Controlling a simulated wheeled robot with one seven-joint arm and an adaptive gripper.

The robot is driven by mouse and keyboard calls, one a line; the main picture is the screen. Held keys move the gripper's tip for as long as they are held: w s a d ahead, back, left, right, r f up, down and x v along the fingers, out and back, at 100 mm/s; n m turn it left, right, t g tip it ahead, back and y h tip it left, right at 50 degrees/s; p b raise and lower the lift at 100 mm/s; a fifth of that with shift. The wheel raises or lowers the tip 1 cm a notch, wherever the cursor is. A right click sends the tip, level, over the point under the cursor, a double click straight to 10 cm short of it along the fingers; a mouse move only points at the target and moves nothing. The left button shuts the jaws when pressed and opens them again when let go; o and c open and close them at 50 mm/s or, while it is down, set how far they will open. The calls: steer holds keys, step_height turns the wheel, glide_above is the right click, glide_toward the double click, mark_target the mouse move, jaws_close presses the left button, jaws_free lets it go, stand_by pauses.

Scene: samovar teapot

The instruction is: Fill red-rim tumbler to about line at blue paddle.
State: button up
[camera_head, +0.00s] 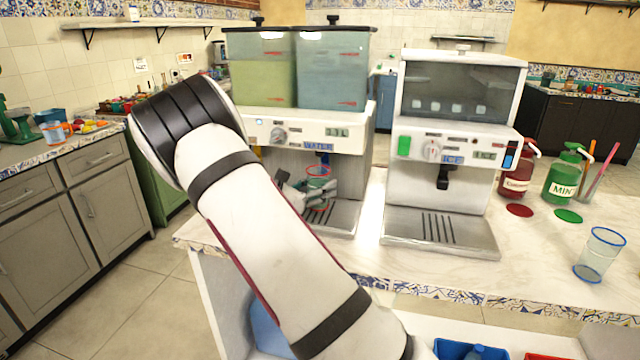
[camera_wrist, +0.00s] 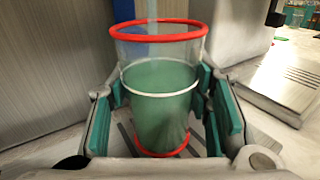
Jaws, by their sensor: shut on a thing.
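The red-rim tumbler (camera_wrist: 160,115) is clear and upright, with a red rim, a red base ring and a white line around its middle. It holds greenish-looking liquid, its surface close to the white line. A pale vertical streak, like a stream, shows inside its upper part. My gripper (camera_wrist: 160,108) is shut on the tumbler, teal pads on both sides. In the head view the tumbler (camera_head: 318,190) is over the drip tray, under the drink dispenser's front marked WATER (camera_head: 318,146).
The dispenser carries two tanks, one greenish (camera_head: 262,75) and one bluish (camera_head: 332,75). An ice machine (camera_head: 445,160) stands to its right. Farther right are a red pump bottle (camera_head: 514,175), a green MINT bottle (camera_head: 562,180) and a blue-rim tumbler (camera_head: 597,255). The front counter is mostly clear.

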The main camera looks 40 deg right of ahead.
steer(key=shift+s+a+p, duration=0.9)
steer(key=shift+s+a, duration=0.3)
steer(key=shift+a, duration=0.25)
steer(key=shift+s+a, duration=0.1)
steer(key=shift+a, duration=0.15)
steer(key=shift+s+a+p, duration=0.75)
steer(key=shift+s+a, duration=0.25)
steer(key=shift+a, duration=0.25)
steer(key=shift+s+a+p, duration=0.75)
steer(key=shift+s+a, duration=0.25)
steer(key=shift+a, duration=0.25)
steer(key=shift+s+a+p, duration=0.75)
steer(key=shift+s+a, duration=0.25)
steer(key=shift+a, duration=0.25)
